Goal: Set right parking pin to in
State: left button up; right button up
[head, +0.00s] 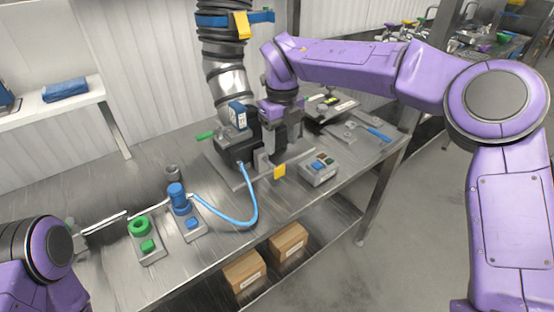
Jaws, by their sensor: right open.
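A dark docking block (234,152) stands on a grey base plate on the steel table, under a large ribbed pipe. A green handle (205,136) sticks out on its left side. A yellow tab (279,172) sits at its right front; I cannot tell for sure which part is the right parking pin, or whether it is in or out. My right gripper (271,151) is open and points down at the block's right side, just above the yellow tab. Its fingers hide part of the block, and contact is unclear.
A blue hose (240,215) loops from the block to a blue fitting (178,197). Tools lie on the table's right end (372,140). Boxes (288,243) sit below.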

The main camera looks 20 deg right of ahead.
aim_at(280, 166)
jog(key=f, duration=0.8)
jog(key=shift+a+f+p, duration=0.25)
jog(key=shift+a+p, duration=0.05)
jog(key=shift+p, duration=0.1)
jog(key=shift+f, duration=0.25)
pick_arm(q)
jog(key=shift+s+r, duration=0.3)
jog(key=shift+r, duration=0.15)
pick_arm(e)
jog(key=shift+s+d, duration=0.1)
jog(key=shift+s, duration=0.1)
